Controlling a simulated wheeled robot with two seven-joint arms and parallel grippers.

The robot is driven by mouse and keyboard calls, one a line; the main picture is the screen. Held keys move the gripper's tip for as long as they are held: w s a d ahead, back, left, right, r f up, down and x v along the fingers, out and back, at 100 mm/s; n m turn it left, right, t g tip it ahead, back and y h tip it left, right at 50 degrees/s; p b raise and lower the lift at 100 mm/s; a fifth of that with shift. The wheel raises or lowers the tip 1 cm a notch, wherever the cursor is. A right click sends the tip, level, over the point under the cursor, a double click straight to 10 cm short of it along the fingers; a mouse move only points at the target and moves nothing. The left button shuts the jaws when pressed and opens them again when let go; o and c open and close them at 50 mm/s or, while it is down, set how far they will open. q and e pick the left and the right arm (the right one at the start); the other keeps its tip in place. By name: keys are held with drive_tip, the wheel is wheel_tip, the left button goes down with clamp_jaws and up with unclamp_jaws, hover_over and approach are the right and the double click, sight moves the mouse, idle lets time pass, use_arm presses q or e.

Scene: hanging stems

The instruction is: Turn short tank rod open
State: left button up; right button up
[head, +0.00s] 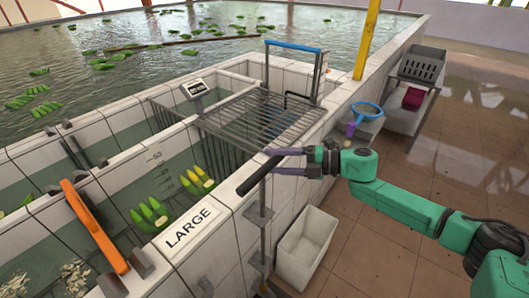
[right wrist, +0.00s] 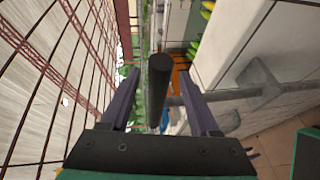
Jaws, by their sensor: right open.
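A short dark rod (head: 255,179) sits slantwise at the top of a grey upright post (head: 261,222) on the outer side of the tank wall, near the LARGE sign. My right gripper (head: 272,162) comes in from the right at the rod's far end. Its jaws are open. In the right wrist view the rod (right wrist: 159,88) shows between the two fingers, with a gap on both sides. I cannot tell how deep it lies between them. My left gripper is not in view.
A wire rack (head: 262,118) stands just beyond the gripper. A white bin (head: 306,247) is on the floor below. An orange bar (head: 94,225) lies across the tank at left. The floor at right is open.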

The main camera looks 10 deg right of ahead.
drive_tip(key=x, duration=0.3)
drive_tip(key=shift+a, duration=0.35)
drive_tip(key=shift+w, duration=0.15)
drive_tip(key=shift+c, duration=0.9)
clamp_jaws()
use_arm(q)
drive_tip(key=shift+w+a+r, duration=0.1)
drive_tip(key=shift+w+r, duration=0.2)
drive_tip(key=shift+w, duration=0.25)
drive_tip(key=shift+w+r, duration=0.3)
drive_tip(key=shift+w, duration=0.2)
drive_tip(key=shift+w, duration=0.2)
use_arm(e)
drive_tip(key=shift+f, duration=0.1)
